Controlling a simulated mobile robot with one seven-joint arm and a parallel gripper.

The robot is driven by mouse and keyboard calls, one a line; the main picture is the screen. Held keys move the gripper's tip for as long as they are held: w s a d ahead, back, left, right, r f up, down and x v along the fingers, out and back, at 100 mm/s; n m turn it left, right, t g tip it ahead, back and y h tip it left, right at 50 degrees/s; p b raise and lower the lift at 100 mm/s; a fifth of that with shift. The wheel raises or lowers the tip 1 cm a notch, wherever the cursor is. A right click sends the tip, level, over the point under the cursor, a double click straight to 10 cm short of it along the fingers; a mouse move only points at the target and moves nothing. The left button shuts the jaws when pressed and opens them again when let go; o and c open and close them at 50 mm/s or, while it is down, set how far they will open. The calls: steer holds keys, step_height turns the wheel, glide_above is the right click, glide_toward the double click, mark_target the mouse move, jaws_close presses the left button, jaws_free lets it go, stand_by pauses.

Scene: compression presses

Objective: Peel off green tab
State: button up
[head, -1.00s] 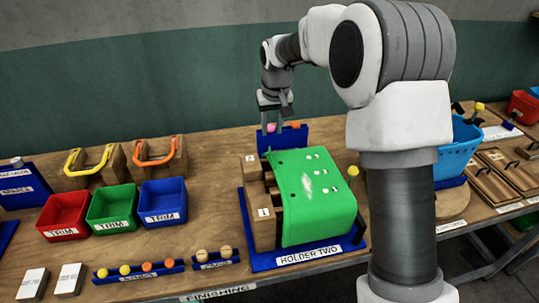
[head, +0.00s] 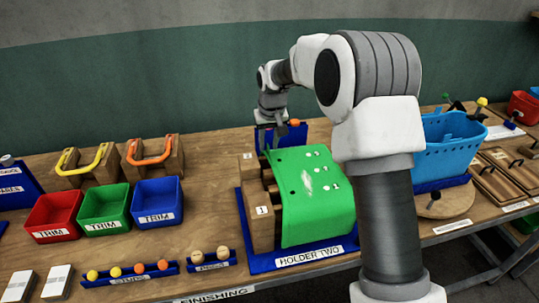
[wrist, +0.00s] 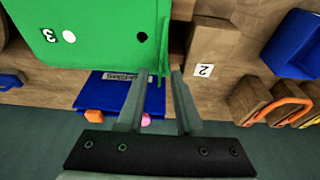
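A green moulded panel (head: 312,205) lies over the holder labelled HOLDER TWO, with a pale scuff and several holes on top. A thin green tab (wrist: 160,68) sticks out at the panel's back left corner; it also shows small in the head view (head: 267,153). My gripper (head: 270,147) is pointing down at that corner. In the wrist view my gripper (wrist: 157,72) has its two fingers apart, with the tab's thin edge between their tips. I see gaps beside the tab, so it does not look clamped. The tab's lower part is hidden.
A wooden block marked 2 (wrist: 204,71) stands close beside the fingers. A blue bin (head: 296,135) with orange and pink pieces is just behind. Red (head: 54,216), green (head: 104,210) and blue (head: 158,204) trim bins stand left; a light blue basket (head: 447,148) stands right.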

jaws_close()
steer(key=shift+r, duration=0.4)
steer(key=shift+r+p, duration=2.15)
steer(key=shift+r, duration=0.55)
